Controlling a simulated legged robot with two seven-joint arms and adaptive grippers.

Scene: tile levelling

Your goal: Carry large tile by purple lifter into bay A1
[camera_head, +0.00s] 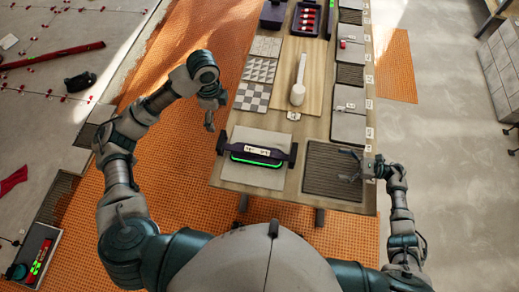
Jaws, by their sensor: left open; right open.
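A large grey tile (244,179) lies flat at the near left of the table. The purple lifter (262,150) rests on it, with dark end handles, a small display and a lit green strip. My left gripper (213,117) is open and empty, above and left of the lifter, beside the table's left edge. My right gripper (347,166) is open and empty over the right part of a dark ribbed bay (322,182), to the right of the tile. Small labels run along the table's right edge, too small to read, so I cannot tell which bay is A1.
Patterned tile samples (255,97) and a white mallet (299,82) lie farther up the table (311,127). Several bays line the right side, some tiled (347,127), others ribbed (350,74). A purple rack with red items (306,19) stands at the far end.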

